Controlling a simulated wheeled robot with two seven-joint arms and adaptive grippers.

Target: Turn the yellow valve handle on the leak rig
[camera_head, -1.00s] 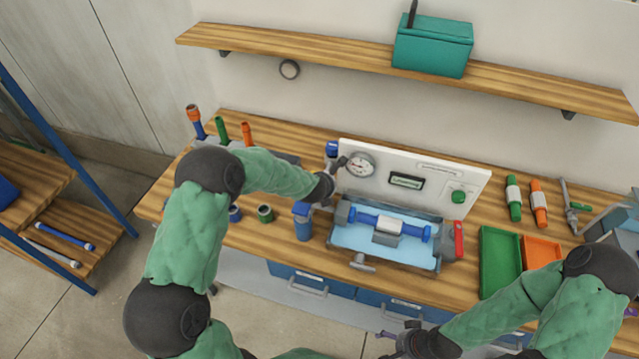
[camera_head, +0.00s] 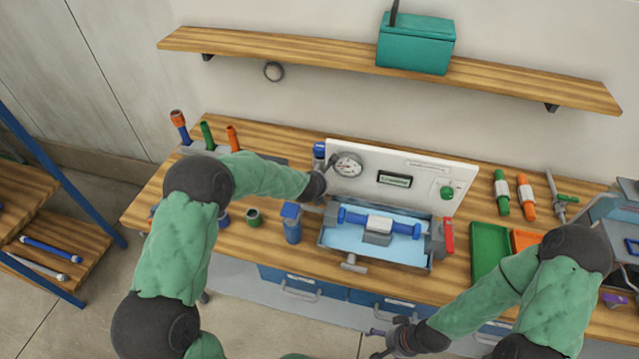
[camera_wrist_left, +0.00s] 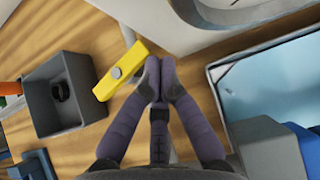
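The yellow valve handle (camera_wrist_left: 121,71) shows in the left wrist view as a flat bar with a grey round pivot, lying slanted. In the head view it cannot be made out near my left gripper. My left gripper (camera_wrist_left: 157,78) has its fingertips together just right of the handle, with nothing visible between them; whether they touch it is unclear. In the head view my left gripper (camera_head: 322,178) is at the left end of the leak rig, whose white panel (camera_head: 424,184) carries a gauge (camera_head: 347,166). My right gripper (camera_head: 376,344) is empty, its fingers apart, in front of the bench.
The blue water tray (camera_head: 340,241) holds a clamped blue pipe (camera_head: 405,229). A blue-capped bottle (camera_head: 292,226) stands left of it. A dark square box (camera_wrist_left: 84,119) is left of the handle in the wrist view. Green (camera_head: 488,247) and orange bins lie at right.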

